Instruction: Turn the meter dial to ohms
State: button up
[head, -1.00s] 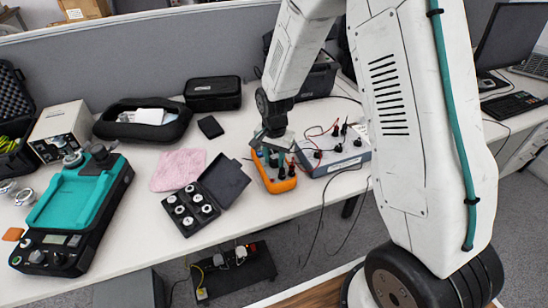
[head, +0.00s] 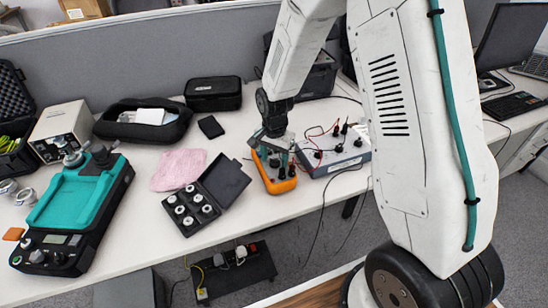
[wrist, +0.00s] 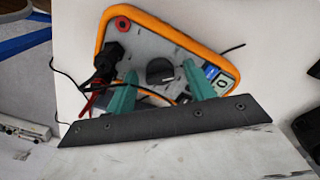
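The meter (head: 268,181) is an orange-framed handheld unit lying on the white table, below my gripper (head: 279,163). In the wrist view the meter (wrist: 211,47) shows its grey face, a small display and a black round dial (wrist: 160,71) with a pale pointer mark. My gripper's two teal fingers (wrist: 159,70) stand on either side of the dial, with a visible gap on each side. The gripper is open. The lower part of the dial's surroundings is hidden by the gripper. The markings around the dial are too small to read.
Black plugs and leads (wrist: 105,62) sit at the left of the meter's face, close to the left finger. A grey box with terminals and red and black wires (head: 345,152) stands right beside the meter. A case of round weights (head: 190,208) lies to the left.

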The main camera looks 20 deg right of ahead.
aim_at(275, 160)
notch_tip(275, 160, up, 8)
jog(key=shift+f, duration=0.1)
dwell(0.4)
